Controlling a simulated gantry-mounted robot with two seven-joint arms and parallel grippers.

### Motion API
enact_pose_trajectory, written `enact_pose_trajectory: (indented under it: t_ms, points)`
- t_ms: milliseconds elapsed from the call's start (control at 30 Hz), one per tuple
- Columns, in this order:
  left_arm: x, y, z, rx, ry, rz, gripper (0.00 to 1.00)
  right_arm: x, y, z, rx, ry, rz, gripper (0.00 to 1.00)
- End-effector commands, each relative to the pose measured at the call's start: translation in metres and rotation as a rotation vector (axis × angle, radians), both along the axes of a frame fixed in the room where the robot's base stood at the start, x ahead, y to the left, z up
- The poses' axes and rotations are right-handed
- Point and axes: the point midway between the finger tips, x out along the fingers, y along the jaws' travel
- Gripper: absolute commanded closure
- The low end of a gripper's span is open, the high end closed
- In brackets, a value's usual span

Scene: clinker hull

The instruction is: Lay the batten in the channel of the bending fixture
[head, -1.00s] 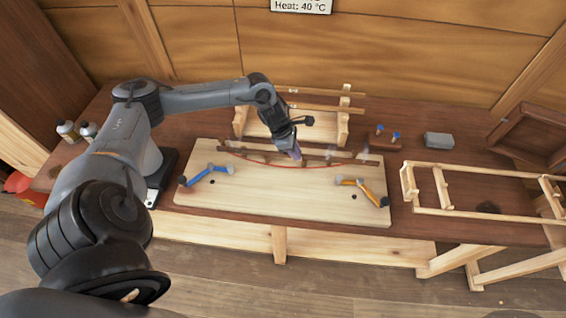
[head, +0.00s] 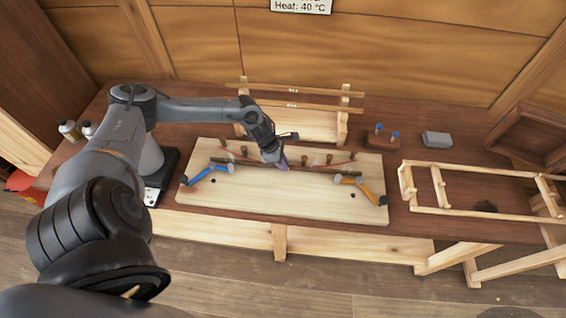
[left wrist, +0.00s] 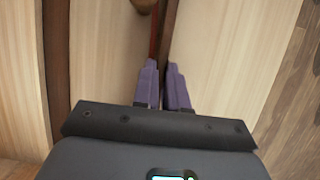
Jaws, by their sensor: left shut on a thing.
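The bending fixture is a pale board (head: 290,205) with wooden pegs (head: 329,159) near its back edge and a curved red line (head: 342,162). My left gripper (head: 283,162) is shut on the batten (head: 310,171), a thin dark strip. The batten runs left to right over the board, on the near side of the pegs. In the left wrist view, the purple fingers (left wrist: 164,68) pinch the batten (left wrist: 169,28), with the red line (left wrist: 154,40) beside it. I cannot tell whether the batten touches the board. My right gripper is out of view.
A blue clamp (head: 208,172) and an orange clamp (head: 362,187) lie at the board's ends. A wooden rack (head: 343,115) stands behind, holding strips. A small block with blue-topped pieces (head: 382,138), a grey block (head: 437,139) and a wooden frame (head: 470,211) are to the right.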

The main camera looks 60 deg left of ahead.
Motion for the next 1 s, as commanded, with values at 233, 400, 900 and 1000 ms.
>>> enact_pose_trajectory:
  t_ms: [233,400,900,1000]
  points:
    - [0.0,0.0,-0.004,0.0,0.0,0.0,1.0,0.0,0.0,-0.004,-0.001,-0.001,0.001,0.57]
    - [0.0,0.0,-0.003,-0.001,0.001,0.0,0.68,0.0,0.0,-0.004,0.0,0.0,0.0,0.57]
    - [-0.001,0.002,0.005,0.001,-0.001,-0.001,0.62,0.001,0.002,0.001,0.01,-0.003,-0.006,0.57]
    - [-0.005,0.005,0.016,0.002,-0.002,-0.001,0.62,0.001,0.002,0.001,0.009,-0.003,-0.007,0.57]
